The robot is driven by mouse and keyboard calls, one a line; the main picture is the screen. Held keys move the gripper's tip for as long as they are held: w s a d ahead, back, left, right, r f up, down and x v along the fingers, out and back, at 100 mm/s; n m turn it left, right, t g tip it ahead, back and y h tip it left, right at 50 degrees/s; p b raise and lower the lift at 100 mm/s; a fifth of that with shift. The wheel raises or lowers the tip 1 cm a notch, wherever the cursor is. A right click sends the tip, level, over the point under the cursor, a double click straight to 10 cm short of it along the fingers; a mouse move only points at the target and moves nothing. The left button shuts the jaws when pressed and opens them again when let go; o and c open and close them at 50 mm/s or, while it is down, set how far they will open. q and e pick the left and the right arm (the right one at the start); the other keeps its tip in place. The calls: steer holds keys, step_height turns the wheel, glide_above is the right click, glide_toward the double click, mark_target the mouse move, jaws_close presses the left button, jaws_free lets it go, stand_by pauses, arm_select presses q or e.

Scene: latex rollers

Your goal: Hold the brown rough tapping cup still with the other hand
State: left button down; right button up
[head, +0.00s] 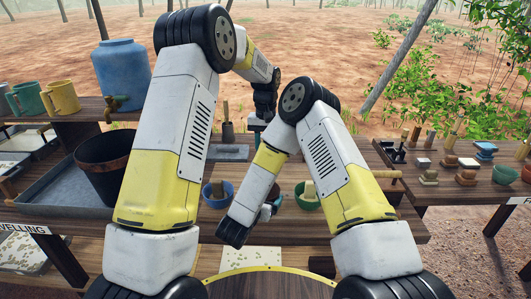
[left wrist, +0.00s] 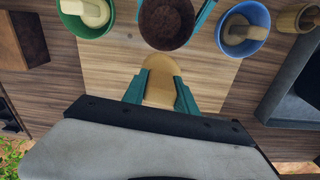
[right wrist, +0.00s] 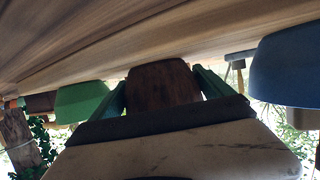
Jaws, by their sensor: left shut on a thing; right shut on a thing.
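The brown rough cup (left wrist: 165,24) shows at the top of the left wrist view, its inside dark brown. The green fingers of my right gripper (right wrist: 160,78) are on both sides of this cup (right wrist: 163,90) in the right wrist view, shut on it. My left gripper (left wrist: 160,86) is shut on a tan wooden piece (left wrist: 160,92) whose rounded end points toward the cup. Whether that end touches the cup is unclear. In the head view my right forearm hides most of the cup.
A dark bucket (head: 108,180) in a grey tray is at left. Small stands and cups (head: 467,177) fill the right table.

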steer(key=o, duration=1.8)
